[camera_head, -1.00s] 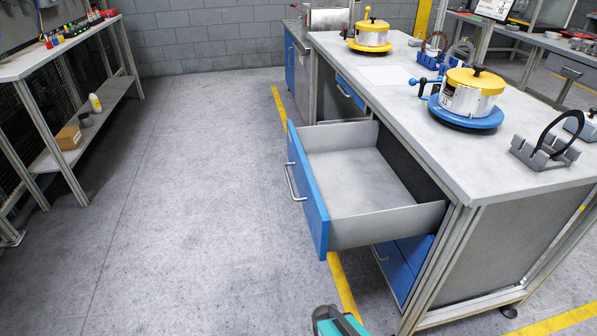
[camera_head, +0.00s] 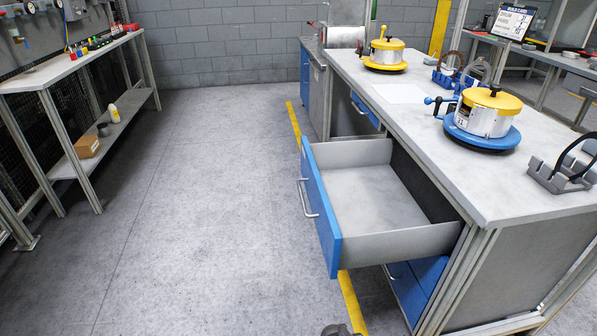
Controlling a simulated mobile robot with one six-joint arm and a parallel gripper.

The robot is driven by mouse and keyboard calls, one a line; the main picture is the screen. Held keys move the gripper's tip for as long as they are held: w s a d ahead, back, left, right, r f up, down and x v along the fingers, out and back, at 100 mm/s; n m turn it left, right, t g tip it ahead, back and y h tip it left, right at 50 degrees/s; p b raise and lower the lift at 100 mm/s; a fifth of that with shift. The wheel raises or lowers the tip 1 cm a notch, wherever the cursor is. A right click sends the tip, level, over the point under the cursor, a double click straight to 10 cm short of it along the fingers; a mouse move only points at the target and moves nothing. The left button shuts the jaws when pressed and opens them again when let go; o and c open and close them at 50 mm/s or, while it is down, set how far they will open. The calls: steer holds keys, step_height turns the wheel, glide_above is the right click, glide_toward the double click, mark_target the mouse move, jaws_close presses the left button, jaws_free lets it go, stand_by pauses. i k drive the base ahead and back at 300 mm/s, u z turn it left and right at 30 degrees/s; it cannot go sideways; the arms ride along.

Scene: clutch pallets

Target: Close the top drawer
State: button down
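The top drawer (camera_head: 376,200) is pulled far out of the near end of the workbench (camera_head: 500,195). It has a blue front (camera_head: 320,208) with a metal bar handle (camera_head: 307,200), and its grey inside looks empty. The drawer front faces left, over the floor aisle. Closed blue drawers (camera_head: 418,284) sit below it. A small dark part of my own body shows at the bottom edge. My gripper cannot be made out in this view.
Clutch units with yellow lids (camera_head: 490,98) and a grey block fixture (camera_head: 560,175) stand on the bench top. A shelf table (camera_head: 80,60) with a cardboard box (camera_head: 86,146) is at the left. The floor aisle (camera_head: 200,210) between is clear.

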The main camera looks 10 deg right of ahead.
mark_target(363, 215)
steer(key=u, duration=0.65)
steer(key=k, duration=0.55)
steer(key=u, duration=0.95)
steer(key=i, duration=0.95)
steer(key=u, duration=0.1)
